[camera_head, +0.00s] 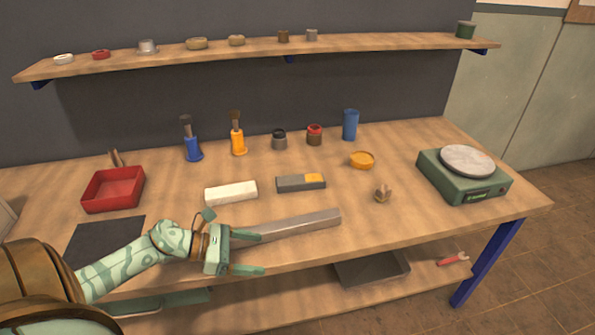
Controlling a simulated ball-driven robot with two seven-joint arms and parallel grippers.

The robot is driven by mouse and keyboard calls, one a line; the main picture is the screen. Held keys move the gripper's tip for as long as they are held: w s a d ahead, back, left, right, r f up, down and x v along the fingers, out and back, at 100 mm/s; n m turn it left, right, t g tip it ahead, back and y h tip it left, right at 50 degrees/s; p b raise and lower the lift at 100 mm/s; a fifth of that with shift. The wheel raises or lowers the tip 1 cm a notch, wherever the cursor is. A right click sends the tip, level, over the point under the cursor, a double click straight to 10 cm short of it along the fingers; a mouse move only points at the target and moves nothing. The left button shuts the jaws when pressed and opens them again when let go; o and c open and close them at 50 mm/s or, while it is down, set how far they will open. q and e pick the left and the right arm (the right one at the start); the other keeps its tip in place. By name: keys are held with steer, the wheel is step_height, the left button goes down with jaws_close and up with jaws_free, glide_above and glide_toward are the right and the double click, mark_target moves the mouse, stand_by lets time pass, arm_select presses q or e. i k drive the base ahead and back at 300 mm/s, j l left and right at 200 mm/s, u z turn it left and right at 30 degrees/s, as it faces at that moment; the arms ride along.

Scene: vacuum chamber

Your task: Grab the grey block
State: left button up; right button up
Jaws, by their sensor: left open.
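A long grey block (300,222) lies on the wooden workbench (420,225), near its front edge and slanting slightly up to the right. My left gripper (254,253) is open, with its fingers pointing right. Its upper finger overlaps the left end of the long grey block in the picture, and I cannot tell if they touch. Nothing shows between the fingers. A shorter dark grey block (292,185) with a yellow patch on its right end lies farther back. My right gripper is not in view.
A white block (230,193) lies just behind the gripper. A red tray (113,190) stands left and a green scale (464,184) right. Blue and orange brush holders, small jars and a blue cup (350,125) line the back. A shelf (270,52) hangs above.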

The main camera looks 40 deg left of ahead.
mark_target(311, 180)
steer(key=i+j, duration=0.25)
steer(key=j, duration=0.15)
steer(key=i+j, duration=0.55)
steer(key=j, duration=0.2)
